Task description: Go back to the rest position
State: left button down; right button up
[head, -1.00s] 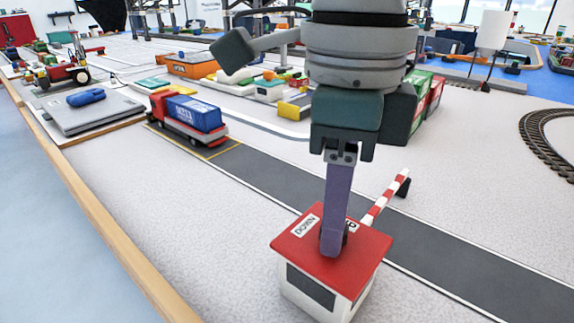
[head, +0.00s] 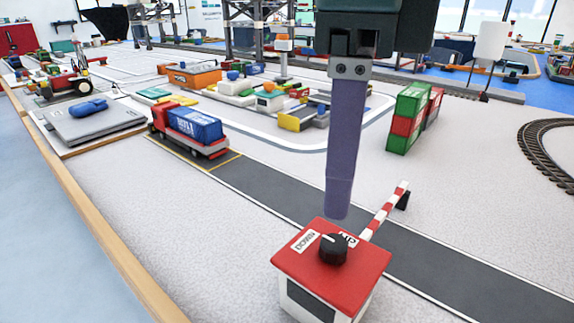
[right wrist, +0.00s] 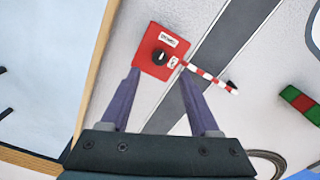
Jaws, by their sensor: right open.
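My right gripper (head: 338,205) is above the red-topped control box (head: 300,248) in the head view, with a gap between the fingers and the box. In the right wrist view its two purple fingers (right wrist: 155,97) stand wide apart with nothing between them. A black knob (head: 333,249) sits on the box top between a DOWN label and a second label, partly hidden. The red-and-white striped barrier arm (head: 385,212) reaches from the box across the grey road; it also shows in the right wrist view (right wrist: 208,77). My left gripper does not show.
A red truck with a blue container (head: 193,125) stands on the road to the left. Stacked green and red containers (head: 410,118) stand behind the road. A grey pad (head: 95,122) lies by the wooden table edge (head: 110,240). Curved rail track (head: 545,150) is at the right.

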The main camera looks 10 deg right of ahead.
notch_tip(320, 180, up, 3)
jog(key=shift+f, duration=0.2)
